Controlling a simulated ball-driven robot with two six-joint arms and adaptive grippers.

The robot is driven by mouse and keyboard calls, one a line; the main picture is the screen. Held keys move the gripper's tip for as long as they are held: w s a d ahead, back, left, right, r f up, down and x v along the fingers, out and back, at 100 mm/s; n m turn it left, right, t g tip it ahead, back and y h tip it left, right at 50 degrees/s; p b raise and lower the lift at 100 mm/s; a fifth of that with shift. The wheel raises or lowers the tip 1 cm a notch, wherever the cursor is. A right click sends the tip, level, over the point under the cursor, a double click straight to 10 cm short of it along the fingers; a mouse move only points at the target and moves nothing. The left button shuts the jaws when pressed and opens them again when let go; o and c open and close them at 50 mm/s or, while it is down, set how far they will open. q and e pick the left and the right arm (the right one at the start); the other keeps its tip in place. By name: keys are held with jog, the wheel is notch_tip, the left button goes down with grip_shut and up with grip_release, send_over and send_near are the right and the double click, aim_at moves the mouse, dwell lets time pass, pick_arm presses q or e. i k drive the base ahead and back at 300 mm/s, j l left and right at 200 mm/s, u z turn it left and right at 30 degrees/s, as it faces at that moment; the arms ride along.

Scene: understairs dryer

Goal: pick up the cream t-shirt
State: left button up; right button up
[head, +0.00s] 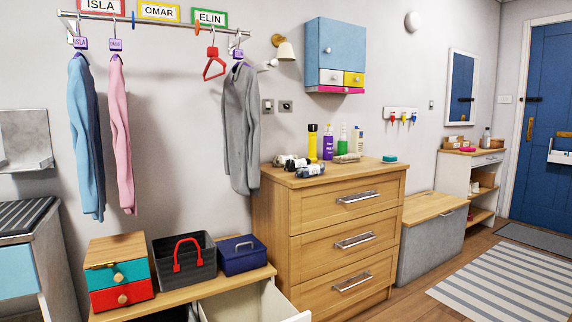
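I see no cream t-shirt that I can make out for certain. A small beige flat item (346,158) lies on top of the wooden chest of drawers (335,178); it is too small to tell what it is. The hanging clothes on the wall rail (150,20) are a blue garment (86,140), a pink garment (121,140) and a grey garment (241,130). An empty red hanger (213,66) hangs beside the grey one. Neither of my grippers is in view.
A low bench (180,297) holds a drawer box (120,273), a dark basket (186,262) and a blue box (243,255), with an open white drawer (250,303) below. Bottles (328,142) stand on the chest. Floor is free around the striped rug (510,280).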

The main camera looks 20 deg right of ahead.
aim_at(280, 162)
jog(key=l+u, duration=0.1)
jog(key=u, duration=0.3)
jog(key=l+u, duration=0.1)
jog(key=u, duration=0.3)
jog(key=l+u, duration=0.1)
jog(key=u, duration=0.3)
jog(key=l+u, duration=0.25)
jog(key=l, duration=0.15)
jog(key=k+l+u, duration=0.2)
jog(key=l, duration=0.25)
jog(key=l+u, duration=0.25)
jog(key=l, duration=0.15)
jog(key=k+l+u, duration=0.2)
jog(key=l, duration=0.15)
jog(key=k+l+u, duration=0.1)
jog(key=l+u, duration=0.15)
jog(key=l, duration=0.15)
